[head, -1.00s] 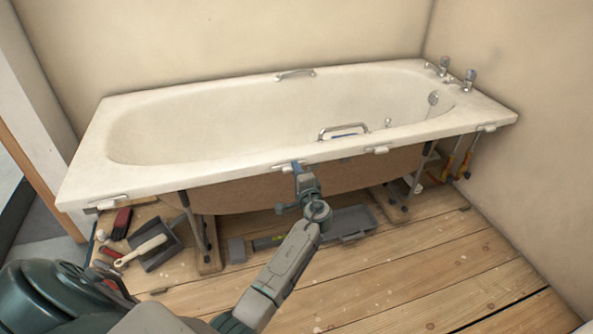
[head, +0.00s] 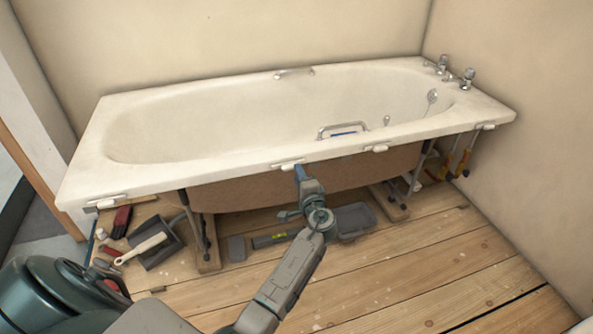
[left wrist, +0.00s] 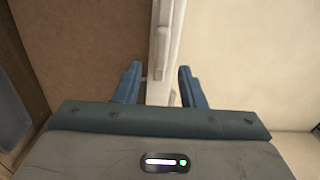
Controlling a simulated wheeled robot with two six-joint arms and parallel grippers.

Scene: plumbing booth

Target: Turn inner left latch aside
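The white bathtub (head: 180,181) has several small white latches under its front rim. The inner left latch (head: 287,164) lies along the rim, left of the middle of the front side. My left gripper (head: 300,170) is just below and at the right end of this latch. In the left wrist view, the blue fingers of my left gripper (left wrist: 160,86) stand apart, with the pale rim edge and latch (left wrist: 158,65) running into the gap between them. I cannot tell whether a finger touches the latch. My right gripper is not in view.
Other latches sit at the far left (head: 108,201), inner right (head: 376,149) and far right (head: 485,127). Under the tub are support legs, a dustpan (head: 155,246), a grey tray (head: 355,221) and red-handled tools (head: 458,163).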

